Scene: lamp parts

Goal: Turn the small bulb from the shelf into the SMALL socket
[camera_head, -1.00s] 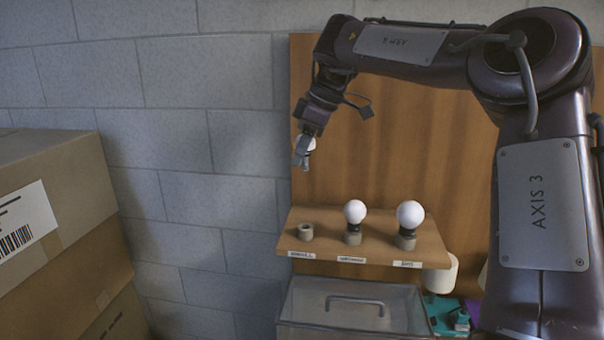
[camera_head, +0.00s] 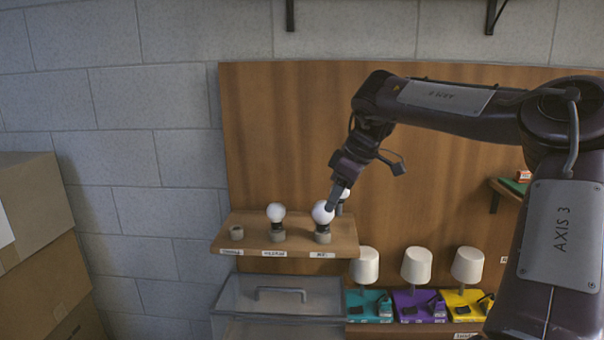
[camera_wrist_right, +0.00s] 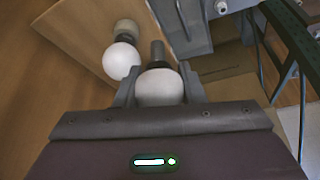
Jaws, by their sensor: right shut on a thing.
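My right gripper (camera_head: 338,200) is shut on a white round bulb. In the right wrist view the held bulb (camera_wrist_right: 158,90) sits between the fingers, its dark threaded base pointing away from the gripper. In the head view the fingers partly hide it, close to the shelf's right-hand bulb (camera_head: 321,212); I cannot tell whether they touch. The left holder (camera_head: 237,231) on the wooden shelf (camera_head: 250,243) is empty. Another bulb (camera_head: 276,212) stands in the middle holder. I cannot make out which socket is the small one. My left gripper is not in view.
Three white-shaded lamps stand right of the shelf, on teal (camera_head: 368,304), purple (camera_head: 418,304) and yellow (camera_head: 468,303) bases. A clear lidded box (camera_head: 280,296) is below the shelf. Cardboard boxes (camera_head: 35,250) are at the left. A wooden panel (camera_head: 290,130) stands behind.

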